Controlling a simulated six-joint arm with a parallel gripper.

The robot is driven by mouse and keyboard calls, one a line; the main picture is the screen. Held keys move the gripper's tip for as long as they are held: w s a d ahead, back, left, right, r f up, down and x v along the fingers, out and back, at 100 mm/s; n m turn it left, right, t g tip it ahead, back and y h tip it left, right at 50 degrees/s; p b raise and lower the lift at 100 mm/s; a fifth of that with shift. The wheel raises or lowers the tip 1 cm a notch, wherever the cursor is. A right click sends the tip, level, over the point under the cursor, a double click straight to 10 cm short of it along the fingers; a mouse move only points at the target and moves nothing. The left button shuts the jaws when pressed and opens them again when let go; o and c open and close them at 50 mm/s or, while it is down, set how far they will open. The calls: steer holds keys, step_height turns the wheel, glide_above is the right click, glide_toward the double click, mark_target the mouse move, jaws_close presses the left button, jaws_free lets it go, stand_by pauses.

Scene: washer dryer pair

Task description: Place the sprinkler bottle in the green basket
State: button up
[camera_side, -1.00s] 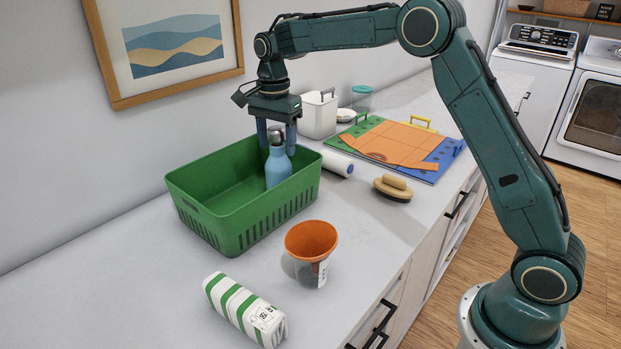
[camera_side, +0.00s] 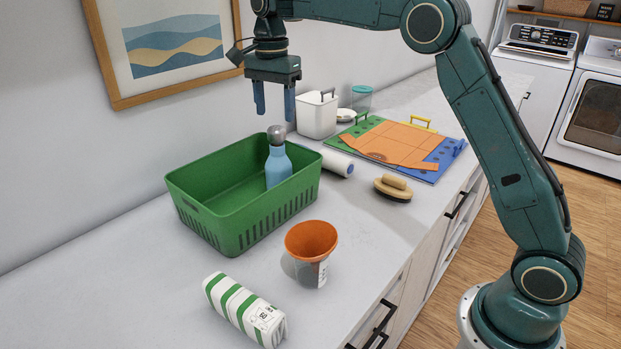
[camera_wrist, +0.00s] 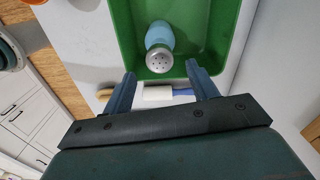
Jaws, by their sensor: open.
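The sprinkler bottle (camera_side: 278,163) is light blue with a grey cap. It stands upright inside the green basket (camera_side: 245,226), near its right end in the side view. In the wrist view the bottle (camera_wrist: 159,50) shows from above, with a grey perforated top, inside the green basket (camera_wrist: 122,30). My gripper (camera_side: 274,112) is open and empty, above the bottle and clear of it. In the wrist view the gripper fingers (camera_wrist: 163,82) are apart with nothing between them.
An orange-rimmed cup (camera_side: 311,245) and a green-striped white package (camera_side: 243,308) are in front of the basket. A white roll (camera_side: 337,163), a brush (camera_side: 393,188), a colorful board (camera_side: 394,146) and a white canister (camera_side: 317,116) stand beyond. The left counter is clear.

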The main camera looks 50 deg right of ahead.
steer(key=shift+r, duration=2.15)
steer(key=s+r+n+t, duration=0.2)
steer(key=s+n, duration=0.2)
steer(key=s, duration=0.6)
steer(key=s+r+n+t, duration=0.1)
steer(key=s+r+n, duration=0.3)
steer(key=s, duration=0.5)
steer(key=s+f+n+t, duration=0.1)
steer(key=s+f+n, duration=0.3)
steer(key=s, duration=0.4)
steer(key=s+a+f+n+t, duration=0.1)
steer(key=s+f+n, duration=0.3)
steer(key=s+f, duration=0.3)
steer(key=s, duration=0.2)
steer(key=shift+s+f+t, duration=0.3)
